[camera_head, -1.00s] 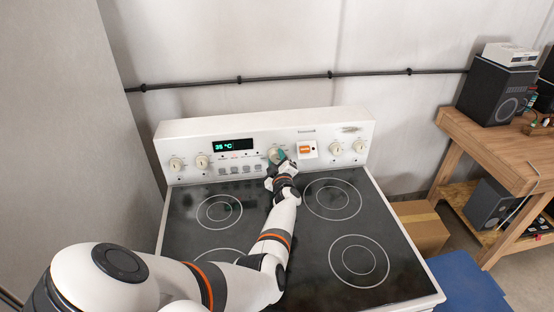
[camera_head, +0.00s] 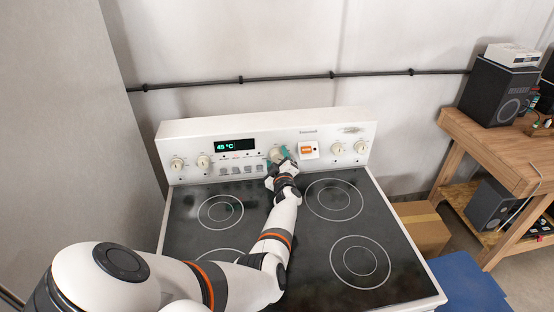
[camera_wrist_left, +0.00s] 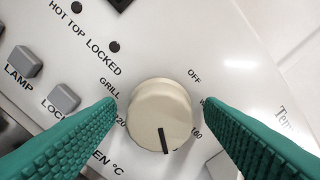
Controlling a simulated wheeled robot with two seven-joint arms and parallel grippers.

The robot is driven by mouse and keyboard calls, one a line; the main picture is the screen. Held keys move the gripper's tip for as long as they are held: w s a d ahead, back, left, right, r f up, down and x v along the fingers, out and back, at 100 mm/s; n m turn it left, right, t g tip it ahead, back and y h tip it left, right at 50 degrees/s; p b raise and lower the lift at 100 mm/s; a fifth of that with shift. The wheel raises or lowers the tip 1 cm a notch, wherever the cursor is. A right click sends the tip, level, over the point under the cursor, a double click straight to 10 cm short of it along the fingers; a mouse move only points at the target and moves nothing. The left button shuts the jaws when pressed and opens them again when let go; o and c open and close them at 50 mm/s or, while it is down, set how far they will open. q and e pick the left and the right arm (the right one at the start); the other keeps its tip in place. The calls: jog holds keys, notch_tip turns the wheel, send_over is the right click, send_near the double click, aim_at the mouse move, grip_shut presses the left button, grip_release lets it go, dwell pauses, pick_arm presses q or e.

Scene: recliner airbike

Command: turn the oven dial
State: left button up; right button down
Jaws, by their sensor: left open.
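The oven dial (camera_wrist_left: 161,112) is a cream round knob with a dark pointer line, in the middle of the left wrist view. Its pointer aims toward the lower edge of that picture. In the head view the dial (camera_head: 276,154) is on the stove's back panel, partly hidden by my left gripper (camera_head: 284,158). The left gripper's two green ridged fingers (camera_wrist_left: 160,105) stand apart on either side of the dial; I cannot tell whether they touch it. The display (camera_head: 234,145) reads 45 °C. My right gripper is not in view.
Other cream knobs (camera_head: 204,162) sit left and right on the panel, with an orange switch (camera_head: 308,150) right of the dial. The black cooktop (camera_head: 300,235) is bare under my arm. A wooden table (camera_head: 500,150) and a cardboard box (camera_head: 420,228) stand at right.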

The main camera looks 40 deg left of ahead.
pick_arm(q)
jog(key=shift+s+d+p, duration=0.15)
jog(key=shift+d+p, duration=0.15)
jog(key=shift+p, duration=0.05)
jog(key=p+v, duration=0.2)
jog(key=v, duration=0.1)
jog(key=p+v, duration=0.1)
jog(key=p, duration=0.1)
jog(key=shift+s+d+r, duration=0.15)
jog(key=shift+d+r, duration=0.05)
jog(key=shift+r, duration=0.05)
jog(key=p, duration=0.3)
send_near(277, 157)
jog(key=shift+v, duration=1.2)
jog(key=shift+d+f, duration=0.15)
jog(key=shift+f, duration=0.1)
